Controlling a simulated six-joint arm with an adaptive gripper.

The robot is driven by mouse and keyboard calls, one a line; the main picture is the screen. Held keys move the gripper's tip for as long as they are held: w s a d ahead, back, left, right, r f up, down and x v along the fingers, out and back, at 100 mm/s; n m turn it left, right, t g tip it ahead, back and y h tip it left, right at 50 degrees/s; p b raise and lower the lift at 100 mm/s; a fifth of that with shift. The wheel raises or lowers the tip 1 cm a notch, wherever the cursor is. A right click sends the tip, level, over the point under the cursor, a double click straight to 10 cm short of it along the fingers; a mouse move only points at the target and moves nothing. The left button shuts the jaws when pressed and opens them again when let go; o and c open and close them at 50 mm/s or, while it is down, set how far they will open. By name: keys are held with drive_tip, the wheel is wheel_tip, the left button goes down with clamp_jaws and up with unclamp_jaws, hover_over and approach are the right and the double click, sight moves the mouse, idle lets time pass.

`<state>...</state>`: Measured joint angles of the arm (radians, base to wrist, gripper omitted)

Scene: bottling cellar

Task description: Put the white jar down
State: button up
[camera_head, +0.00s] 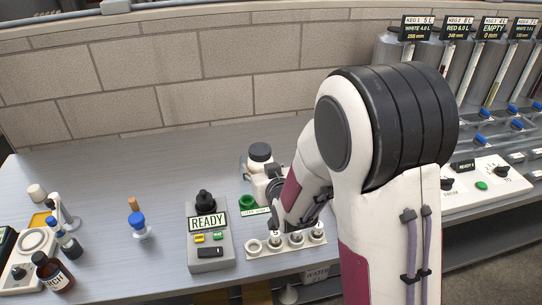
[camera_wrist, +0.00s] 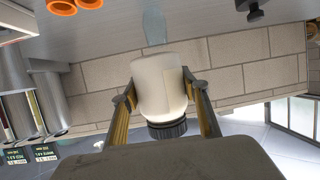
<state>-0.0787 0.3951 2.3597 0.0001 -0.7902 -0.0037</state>
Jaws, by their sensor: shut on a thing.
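The white jar (camera_wrist: 157,85) with a black ribbed cap (camera_wrist: 167,129) is held between the two fingers of my gripper (camera_wrist: 160,90) in the wrist view. The fingers press on its sides. In the head view the jar (camera_head: 258,168) shows upright, cap up, at the back middle of the grey bench (camera_head: 170,165). My gripper (camera_head: 275,188) is to its right and partly hides it. I cannot tell whether the jar's base touches the bench.
A green ring (camera_head: 247,202) with a label lies just in front of the jar. A white rack (camera_head: 256,255) holding small vials, a READY box (camera_head: 209,250), a blue-topped piece (camera_head: 138,221) and a brown bottle (camera_head: 54,272) stand nearer. The back left bench is clear.

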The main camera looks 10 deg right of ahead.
drive_tip(key=w+a+f+m+h, duration=0.2)
drive_tip(key=w+a+f+h, duration=0.1)
drive_tip(key=w+a, duration=0.5)
drive_tip(key=w+a+f+m+g+h, duration=0.1)
drive_tip(key=w+a+f+m+h, duration=0.2)
drive_tip(key=w+a, duration=0.4)
drive_tip(key=a, duration=0.4)
drive_tip(key=shift+w+f, duration=0.15)
drive_tip(key=shift+w, duration=0.2)
drive_tip(key=shift+a+f, duration=0.15)
drive_tip(key=shift+f, duration=0.05)
idle(0.6)
drive_tip(key=shift+f, duration=3.25)
drive_tip(key=shift+f, duration=0.6)
drive_tip(key=o, duration=1.4)
drive_tip(key=shift+c, duration=0.2)
